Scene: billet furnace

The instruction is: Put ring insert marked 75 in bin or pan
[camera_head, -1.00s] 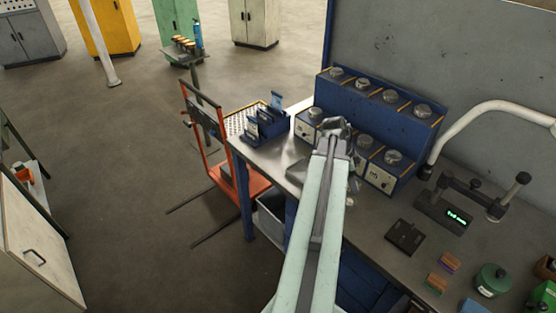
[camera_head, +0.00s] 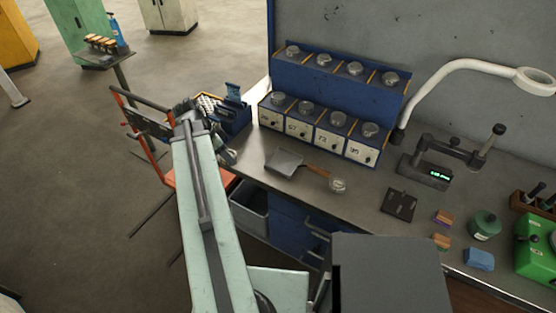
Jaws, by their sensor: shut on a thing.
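My gripper (camera_head: 184,106) is at the far end of my pale green arm, left of the blue rack and in front of the blue holder at the bench's left end. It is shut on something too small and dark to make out. The blue rack (camera_head: 322,78) bears round metal pieces in two rows; the lower row has number labels that I cannot read for sure. A grey square pan (camera_head: 284,162) with a wooden handle lies on the bench. A grey bin (camera_head: 249,207) stands below the bench's left end.
A round clear-looking piece (camera_head: 338,185) lies by the pan handle. A gauge stand (camera_head: 428,172), a black plate (camera_head: 399,204) and a white lamp arm (camera_head: 440,80) are to the right. An orange cart (camera_head: 160,172) stands left of the bench (camera_head: 300,199).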

